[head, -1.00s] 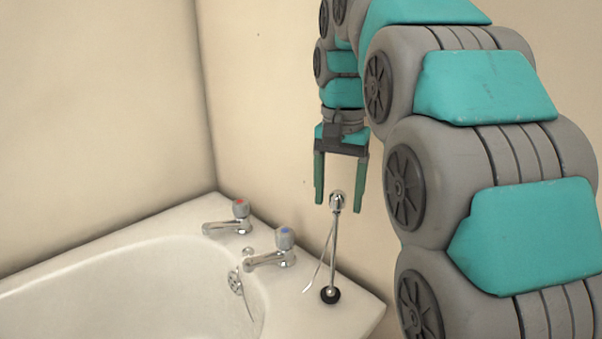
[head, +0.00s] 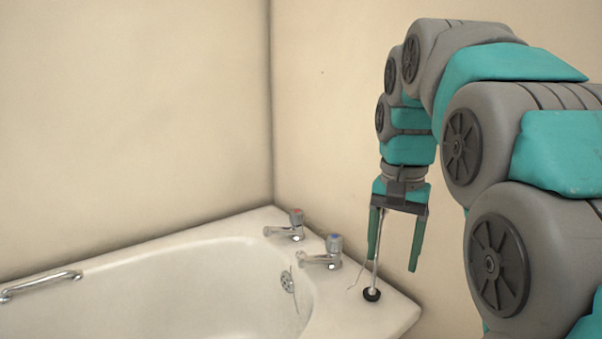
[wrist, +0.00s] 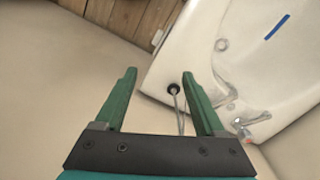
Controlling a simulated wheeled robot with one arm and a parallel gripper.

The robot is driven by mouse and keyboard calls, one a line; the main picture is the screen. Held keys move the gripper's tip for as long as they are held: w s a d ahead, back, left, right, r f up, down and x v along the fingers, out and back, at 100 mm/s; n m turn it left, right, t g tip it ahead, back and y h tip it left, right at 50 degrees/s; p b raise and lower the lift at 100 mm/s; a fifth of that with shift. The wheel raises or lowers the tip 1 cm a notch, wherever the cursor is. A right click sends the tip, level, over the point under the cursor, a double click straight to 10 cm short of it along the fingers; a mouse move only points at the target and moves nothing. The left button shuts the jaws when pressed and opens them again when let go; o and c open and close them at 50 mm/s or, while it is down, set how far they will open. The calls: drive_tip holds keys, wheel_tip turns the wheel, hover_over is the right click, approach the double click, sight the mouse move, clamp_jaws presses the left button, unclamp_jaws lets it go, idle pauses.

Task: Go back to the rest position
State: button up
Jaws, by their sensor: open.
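My gripper (head: 393,264) points down over the tub corner in the head view, its two green fingers apart. A thin upright metal rod (head: 375,257) with a black round base (head: 371,294) stands on that corner. In the picture the rod runs up close to the left finger, and its top is hidden by the gripper. A thinner rod leans beside it. In the wrist view the fingers of my gripper (wrist: 158,74) are spread with nothing clamped between them. The black base (wrist: 173,89) shows between the fingers, nearer the right one.
The white bathtub (head: 180,262) fills the lower left, with a red-marked tap (head: 296,219) and a blue-marked tap (head: 334,247) on its rim. A metal grab bar (head: 40,285) is at the left. Beige walls stand behind. The wrist view shows wooden boards (wrist: 130,20).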

drive_tip(key=s+f+n+g, duration=0.1)
drive_tip(key=s+f+n, duration=0.5)
drive_tip(key=s+f, duration=1.5)
drive_tip(key=s, duration=0.4)
drive_tip(key=shift+g, duration=0.3)
